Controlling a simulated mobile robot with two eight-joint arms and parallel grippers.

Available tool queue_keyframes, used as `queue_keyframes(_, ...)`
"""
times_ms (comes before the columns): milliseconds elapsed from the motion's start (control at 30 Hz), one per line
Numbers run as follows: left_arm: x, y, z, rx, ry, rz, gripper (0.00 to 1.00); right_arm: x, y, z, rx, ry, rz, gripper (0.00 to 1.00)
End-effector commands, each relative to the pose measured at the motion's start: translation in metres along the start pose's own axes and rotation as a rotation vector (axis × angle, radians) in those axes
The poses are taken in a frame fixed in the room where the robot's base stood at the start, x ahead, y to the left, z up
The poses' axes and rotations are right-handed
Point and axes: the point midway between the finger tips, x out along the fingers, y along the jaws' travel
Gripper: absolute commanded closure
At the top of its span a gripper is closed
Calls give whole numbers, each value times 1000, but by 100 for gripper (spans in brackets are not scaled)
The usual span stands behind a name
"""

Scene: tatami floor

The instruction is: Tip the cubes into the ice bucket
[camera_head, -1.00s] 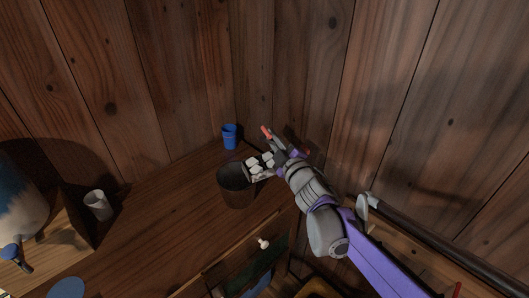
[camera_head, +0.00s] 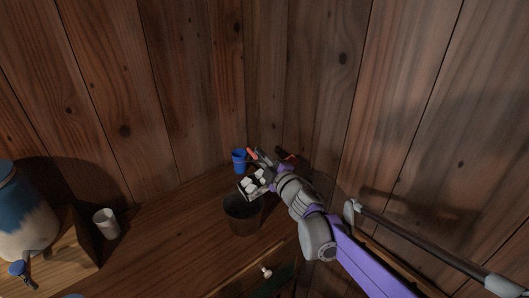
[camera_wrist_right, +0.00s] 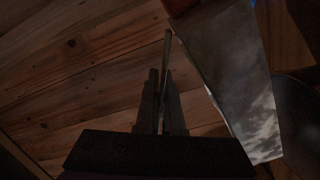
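The dark ice bucket (camera_head: 241,221) stands upright on the wooden counter in the head view. My right gripper (camera_head: 264,163) reaches in from the right, above and behind the bucket. My left gripper is out of view.
A blue cup (camera_head: 239,160) stands close behind the tray, near the wooden wall. A white cup (camera_head: 106,223) and a blue and cream jar (camera_head: 22,215) with a tap are at the left. The counter between them and the bucket is clear.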

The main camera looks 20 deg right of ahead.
Motion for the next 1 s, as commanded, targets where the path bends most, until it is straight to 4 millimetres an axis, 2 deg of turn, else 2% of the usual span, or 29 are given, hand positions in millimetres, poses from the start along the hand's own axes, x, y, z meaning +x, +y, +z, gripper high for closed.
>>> queue_keyframes(33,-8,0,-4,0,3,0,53,0,5,-8,-37,2,1,100)
queue_keyframes(633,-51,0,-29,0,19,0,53,0,10,-62,-542,4,2,100)
queue_keyframes(1000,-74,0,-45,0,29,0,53,0,-7,-91,-839,5,3,100)
